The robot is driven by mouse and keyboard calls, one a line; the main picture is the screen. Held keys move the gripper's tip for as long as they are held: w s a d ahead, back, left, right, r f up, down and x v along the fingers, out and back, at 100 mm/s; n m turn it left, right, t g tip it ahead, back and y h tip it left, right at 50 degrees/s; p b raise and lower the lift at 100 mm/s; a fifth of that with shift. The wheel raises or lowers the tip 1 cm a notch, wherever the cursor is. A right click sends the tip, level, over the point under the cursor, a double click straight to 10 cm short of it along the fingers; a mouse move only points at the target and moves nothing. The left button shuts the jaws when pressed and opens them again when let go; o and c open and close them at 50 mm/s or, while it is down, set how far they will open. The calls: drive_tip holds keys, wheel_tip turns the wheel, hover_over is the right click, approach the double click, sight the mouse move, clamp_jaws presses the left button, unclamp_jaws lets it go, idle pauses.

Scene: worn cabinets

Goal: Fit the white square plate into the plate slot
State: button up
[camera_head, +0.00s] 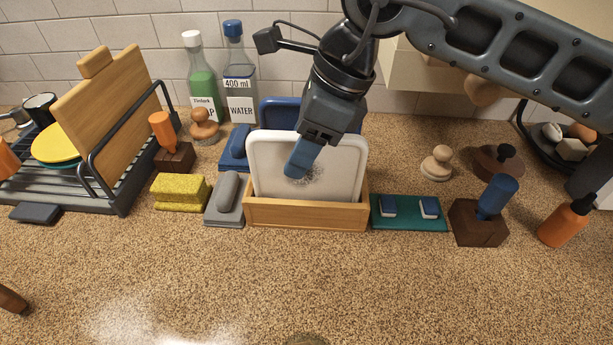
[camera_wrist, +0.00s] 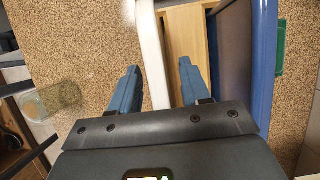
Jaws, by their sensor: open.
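The white square plate (camera_head: 336,170) stands on edge, leaning slightly, in a wooden holder (camera_head: 306,215); its bottom edge is hidden behind the holder's front wall. My gripper (camera_head: 300,162) is at the plate's upper middle, pointing down. One blue finger shows in front of the plate; the other is hidden behind it. In the wrist view, my open gripper (camera_wrist: 157,78) has one finger on each side of the plate's edge (camera_wrist: 151,50), with a gap on the right side. A slotted dish rack (camera_head: 90,195) stands at left; I cannot tell which gap is the plate slot.
A wooden board (camera_head: 108,105) and a yellow plate (camera_head: 55,143) stand in the rack. A blue board (camera_head: 278,112) is behind the white plate. Yellow sponges (camera_head: 180,190), a grey brush (camera_head: 227,195) and a green mat (camera_head: 408,213) flank the holder. The front counter is mostly clear.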

drive_tip(key=shift+f+b, duration=0.2)
drive_tip(key=shift+b, duration=0.15)
drive_tip(key=shift+c, duration=0.3)
clamp_jaws()
idle(0.5)
